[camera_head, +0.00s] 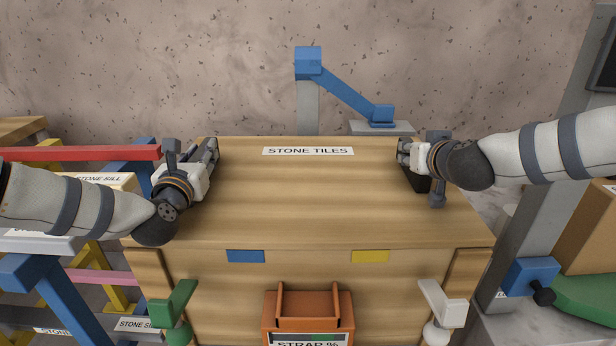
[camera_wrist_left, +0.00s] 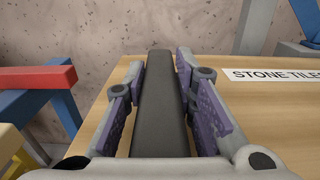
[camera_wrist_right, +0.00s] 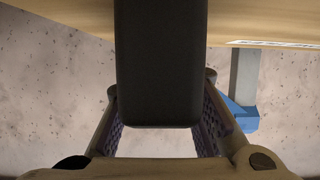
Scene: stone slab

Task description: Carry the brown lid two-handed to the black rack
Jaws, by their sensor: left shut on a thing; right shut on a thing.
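The brown lid (camera_head: 305,200) is a flat wooden board lettered STONE TILES, level above a wooden crate front; whether it touches the crate I cannot tell. My left gripper (camera_head: 206,150) is shut on a dark handle at its left side; the left wrist view shows this handle (camera_wrist_left: 160,105) between the fingers. My right gripper (camera_head: 408,155) is shut on a dark handle (camera_head: 417,182) at the lid's right side. That bar fills the middle of the right wrist view (camera_wrist_right: 160,65). I cannot make out a black rack for certain.
Coloured frames with a red bar (camera_head: 80,153) and a blue post (camera_head: 50,300) crowd the left. An orange strap box (camera_head: 308,312) sits low in front. A blue jointed arm (camera_head: 345,92) stands behind. A grey post (camera_head: 545,180) and green object (camera_head: 585,298) are at right.

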